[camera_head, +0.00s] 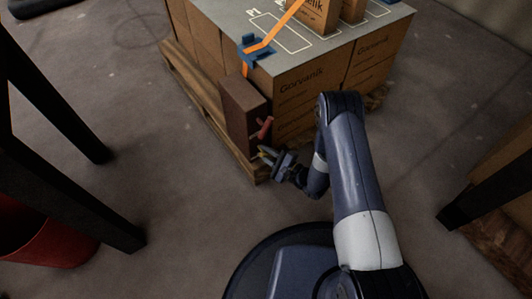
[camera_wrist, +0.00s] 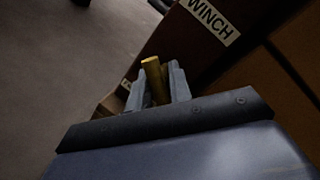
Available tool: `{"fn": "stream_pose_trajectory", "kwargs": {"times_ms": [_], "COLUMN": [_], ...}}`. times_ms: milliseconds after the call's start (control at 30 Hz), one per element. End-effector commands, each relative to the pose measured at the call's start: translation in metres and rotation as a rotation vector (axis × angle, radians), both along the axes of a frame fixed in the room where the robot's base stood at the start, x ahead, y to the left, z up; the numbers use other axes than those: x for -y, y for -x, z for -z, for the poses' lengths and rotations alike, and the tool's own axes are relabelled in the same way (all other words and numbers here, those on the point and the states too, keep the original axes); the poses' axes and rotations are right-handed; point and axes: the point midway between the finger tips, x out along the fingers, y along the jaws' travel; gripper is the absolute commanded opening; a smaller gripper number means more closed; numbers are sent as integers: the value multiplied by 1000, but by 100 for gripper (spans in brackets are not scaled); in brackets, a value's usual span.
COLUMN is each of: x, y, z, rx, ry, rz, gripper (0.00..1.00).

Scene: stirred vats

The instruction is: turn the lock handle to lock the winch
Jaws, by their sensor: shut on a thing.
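The winch is a dark brown box (camera_head: 243,113) on the near corner of the loaded pallet. In the wrist view its dark face (camera_wrist: 188,52) carries a white WINCH label (camera_wrist: 212,24). A red handle (camera_head: 265,128) sticks out of its front in the head view. Below it, my gripper (camera_head: 267,154) reaches in from the right, close to the box's lower part. In the wrist view my gripper (camera_wrist: 158,88) is shut on a yellow handle (camera_wrist: 152,68), whose end stands up between the fingers. I take this yellow handle for the lock handle; its root is hidden.
Cardboard boxes (camera_head: 315,90) stand on the wooden pallet (camera_head: 212,112) under a grey top sheet (camera_head: 300,50). An orange strap (camera_head: 278,27) crosses the top. Dark legs (camera_head: 55,110) and a red bin (camera_head: 45,238) stand at left. The floor between is clear.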

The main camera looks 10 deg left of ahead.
Motion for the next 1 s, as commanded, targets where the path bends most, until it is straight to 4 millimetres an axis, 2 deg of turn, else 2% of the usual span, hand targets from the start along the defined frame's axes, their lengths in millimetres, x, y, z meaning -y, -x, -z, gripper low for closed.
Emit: {"fn": "stream_pose_trajectory", "kwargs": {"times_ms": [400, 900, 933, 1000], "x": [0, 0, 0, 0], "y": [-1, -1, -1, -1], "z": [1, 1, 1, 1], "rx": [-123, -135, -136, -135], "ry": [-103, -113, -112, -114], "rz": [2, 2, 2, 2], "gripper": [0, 0, 21, 27]}}
